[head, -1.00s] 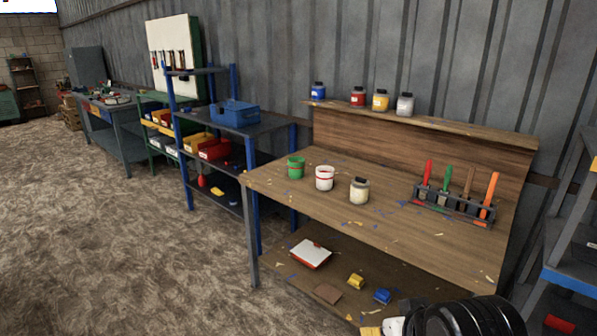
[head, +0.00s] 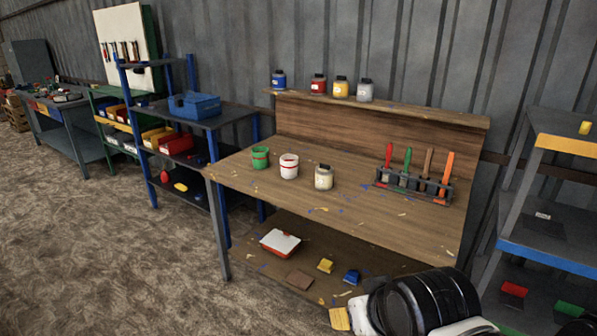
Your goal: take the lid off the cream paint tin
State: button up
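The cream paint tin (head: 324,180) stands upright on the top of the wooden workbench (head: 340,228), toward its left half. It is a small cream container with a dark lid (head: 323,167) on it. A white pot with a red band (head: 289,168) and a green pot (head: 260,158) stand in a row to its left. My gripper is not in view. Black and white parts at the lower right, in front of the bench, look like my own arm, well apart from the tin.
Blue, red, yellow and grey jars (head: 364,91) stand on the bench's back ledge. A rack of brushes (head: 414,186) is to the tin's right. The lower shelf holds a red and white box (head: 280,242). A blue shelf unit (head: 222,118) stands left, another shelf (head: 550,250) right. Floor at left is clear.

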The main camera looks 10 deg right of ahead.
aim_at(322, 168)
jog(key=i+l, duration=0.15)
jog(key=i, duration=0.6)
jog(key=i+l, duration=0.1)
jog(key=i, duration=0.6)
jog(key=i+l, duration=0.15)
jog(key=i, duration=0.6)
